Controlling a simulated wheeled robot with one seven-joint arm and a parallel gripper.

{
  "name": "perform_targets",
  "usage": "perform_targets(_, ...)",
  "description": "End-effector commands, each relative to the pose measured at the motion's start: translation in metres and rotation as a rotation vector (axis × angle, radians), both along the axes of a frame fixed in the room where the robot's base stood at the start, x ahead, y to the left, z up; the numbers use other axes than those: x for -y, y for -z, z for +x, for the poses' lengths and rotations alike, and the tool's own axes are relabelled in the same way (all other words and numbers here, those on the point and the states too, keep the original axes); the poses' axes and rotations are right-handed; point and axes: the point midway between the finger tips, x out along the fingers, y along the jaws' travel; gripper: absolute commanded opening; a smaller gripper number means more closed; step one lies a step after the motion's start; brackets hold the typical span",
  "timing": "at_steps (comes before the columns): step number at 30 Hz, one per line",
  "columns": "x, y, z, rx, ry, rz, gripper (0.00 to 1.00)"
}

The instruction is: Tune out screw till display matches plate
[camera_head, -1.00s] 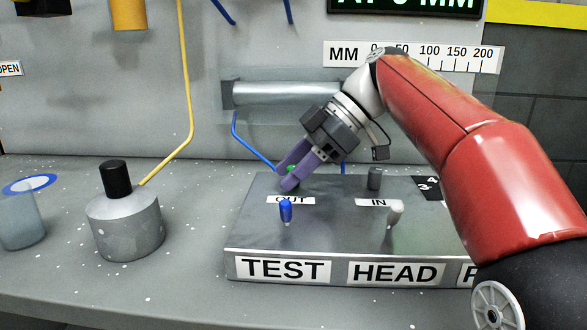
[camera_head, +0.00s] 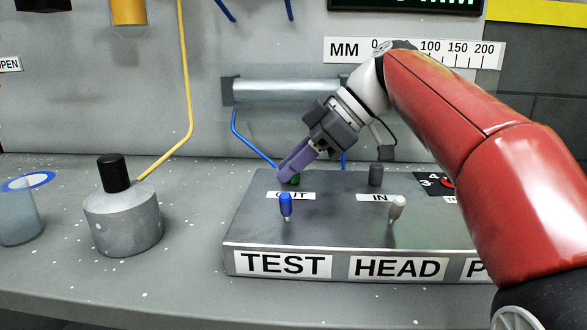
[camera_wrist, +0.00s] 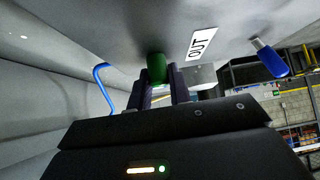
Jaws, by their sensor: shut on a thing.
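The green screw (camera_head: 295,181) stands on top of the test head block behind the OUT label (camera_head: 291,196). My gripper (camera_head: 287,175) is shut on it, with purple fingers reaching down from the upper right and partly hiding it. In the wrist view the green screw (camera_wrist: 157,68) sits between the fingertips, beside the OUT label (camera_wrist: 202,43). I cannot tell which plate the task means.
An MM scale (camera_head: 455,52) is on the wall. A grey canister (camera_head: 123,222) and a cup (camera_head: 20,220) stand left.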

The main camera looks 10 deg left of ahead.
Motion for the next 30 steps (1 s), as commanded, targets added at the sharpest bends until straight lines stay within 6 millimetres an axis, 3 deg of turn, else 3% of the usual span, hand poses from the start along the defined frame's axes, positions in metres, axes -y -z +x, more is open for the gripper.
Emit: perform_targets(30,-0.0003,-0.0013,-0.0013,0.004,0.902,0.000,0.00)
